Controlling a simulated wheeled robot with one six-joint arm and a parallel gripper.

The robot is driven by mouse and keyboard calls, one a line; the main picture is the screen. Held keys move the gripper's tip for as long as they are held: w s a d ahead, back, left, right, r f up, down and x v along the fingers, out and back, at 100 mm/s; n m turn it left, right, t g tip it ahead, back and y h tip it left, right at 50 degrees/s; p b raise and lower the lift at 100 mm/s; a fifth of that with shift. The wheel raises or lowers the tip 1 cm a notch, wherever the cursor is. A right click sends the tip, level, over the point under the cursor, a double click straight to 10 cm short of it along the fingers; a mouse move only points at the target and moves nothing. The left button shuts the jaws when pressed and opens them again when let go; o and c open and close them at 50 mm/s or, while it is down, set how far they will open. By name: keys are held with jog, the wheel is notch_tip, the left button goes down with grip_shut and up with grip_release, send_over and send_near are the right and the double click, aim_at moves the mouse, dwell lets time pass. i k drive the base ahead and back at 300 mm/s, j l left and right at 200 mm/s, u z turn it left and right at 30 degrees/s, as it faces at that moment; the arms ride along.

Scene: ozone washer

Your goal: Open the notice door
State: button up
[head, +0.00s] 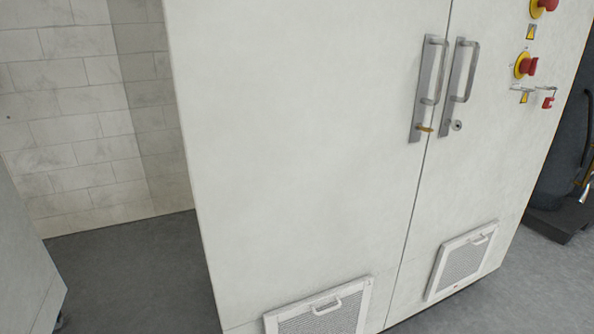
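A tall off-white cabinet shows in the head view with two doors, and both look shut. The wide left door (290,150) fills the middle of the view. The right door (510,150) carries red and yellow buttons. The left door has a grey vertical handle (427,85) near the seam, with a brass-coloured key or latch (424,128) at its foot. The right door has a matching handle (462,75) with a round lock (456,125) below it. I cannot tell which door is the notice door. My gripper is not in view.
Vent grilles with small handles sit low on the left door (322,310) and right door (460,260). Emergency buttons (525,65) stick out at upper right. Grey floor (130,265) is open at left before a tiled wall (75,110). A dark object (562,215) stands at far right.

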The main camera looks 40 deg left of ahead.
aim_at(306, 151)
jog(key=u, duration=1.4)
